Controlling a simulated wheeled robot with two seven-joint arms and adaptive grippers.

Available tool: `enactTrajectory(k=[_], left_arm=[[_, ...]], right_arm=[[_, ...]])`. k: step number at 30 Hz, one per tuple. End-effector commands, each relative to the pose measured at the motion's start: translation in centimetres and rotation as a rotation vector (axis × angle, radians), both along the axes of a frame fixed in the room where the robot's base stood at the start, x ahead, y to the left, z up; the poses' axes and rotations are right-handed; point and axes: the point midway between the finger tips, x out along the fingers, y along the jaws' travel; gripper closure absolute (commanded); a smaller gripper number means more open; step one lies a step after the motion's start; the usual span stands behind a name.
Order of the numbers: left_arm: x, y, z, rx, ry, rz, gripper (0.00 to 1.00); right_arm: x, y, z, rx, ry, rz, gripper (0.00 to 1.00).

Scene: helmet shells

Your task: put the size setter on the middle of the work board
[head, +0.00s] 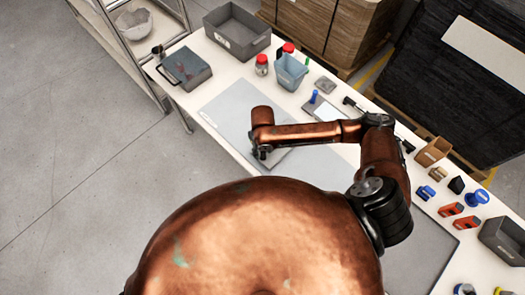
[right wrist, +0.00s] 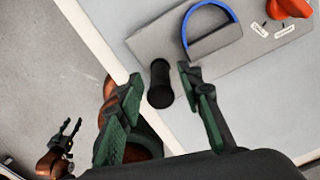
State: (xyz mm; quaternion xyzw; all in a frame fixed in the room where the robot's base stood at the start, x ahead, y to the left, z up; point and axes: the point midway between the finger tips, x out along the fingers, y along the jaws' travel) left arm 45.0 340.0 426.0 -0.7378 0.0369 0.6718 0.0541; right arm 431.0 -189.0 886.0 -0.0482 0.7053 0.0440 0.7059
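The size setter looks to be the grey plate with a blue arch (right wrist: 212,38), an orange-red part (right wrist: 290,8) and a black handle (right wrist: 160,84). It lies on the light grey work board (head: 222,103). In the head view the plate (head: 292,160) is partly hidden under my right arm. My right gripper (head: 262,153) is over its near left end. In the right wrist view the open fingers (right wrist: 160,76) stand on either side of the handle, with gaps visible. My left gripper (right wrist: 68,134) is open and empty at the lower left, beyond the table edge.
A grey bin (head: 237,32), a dark grey case (head: 185,68), a blue-grey tub (head: 291,72) and red-lidded jars stand at the far left of the table. Small orange and blue parts (head: 451,209) and another grey bin (head: 505,240) lie right. The board's left part is bare.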

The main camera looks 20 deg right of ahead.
Motion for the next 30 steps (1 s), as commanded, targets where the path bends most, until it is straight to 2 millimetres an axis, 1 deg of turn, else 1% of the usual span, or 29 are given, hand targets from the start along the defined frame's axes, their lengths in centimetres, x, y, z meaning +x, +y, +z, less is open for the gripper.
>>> enactTrajectory(k=[5,8,11,21,25,30], left_arm=[[0.0,0.0,0.0,0.000,0.000,0.000,0.60],[0.0,0.0,0.0,0.000,0.000,0.000,0.60],[0.0,0.0,0.0,0.000,0.000,0.000,0.60],[0.0,0.0,0.0,0.000,0.000,0.000,0.60],[0.0,0.0,0.0,0.000,0.000,0.000,0.60],[0.0,0.0,0.0,0.000,0.000,0.000,0.60]], right_arm=[[0.0,0.0,0.1,0.000,0.000,0.000,0.67],[0.0,0.0,0.7,0.000,-0.001,0.001,0.67],[0.1,0.0,2.1,0.001,-0.004,0.000,0.67],[0.2,0.0,9.1,0.000,-0.005,0.001,0.67],[0.1,0.1,10.9,0.000,-0.002,0.000,0.67],[0.0,0.1,12.0,0.000,0.000,0.000,0.67]])
